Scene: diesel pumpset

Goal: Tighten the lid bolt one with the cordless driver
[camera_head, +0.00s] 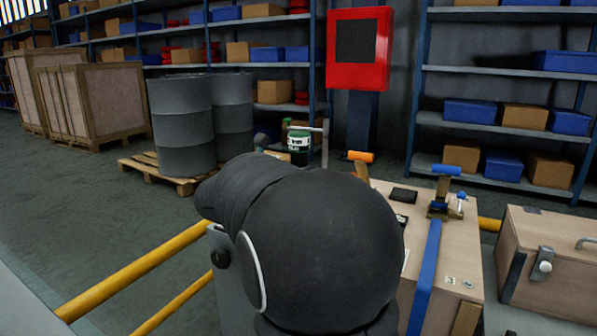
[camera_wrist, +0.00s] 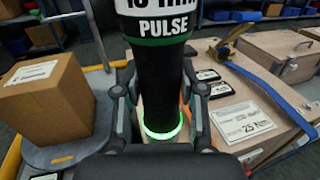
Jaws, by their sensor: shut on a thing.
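The cordless driver (camera_wrist: 157,80) is a black cylinder with a white and green label reading "PULSE" and a glowing green ring low on its body. It stands upright in the wrist view. My gripper (camera_wrist: 160,105) is shut on it, one finger on each side. In the head view the driver's labelled part (camera_head: 298,146) shows beyond my dark arm, which hides the gripper. I cannot make out lid bolt one in either view. The driver's lower end and what lies below it are hidden.
A wooden crate (camera_head: 462,235) with a blue strap (camera_head: 424,278) and ratchet stands right of my arm. A latched wooden chest (camera_head: 560,255) is further right. Grey drums (camera_head: 182,125) stand on a pallet at left. In the wrist view a cardboard box (camera_wrist: 45,100) sits left of the driver.

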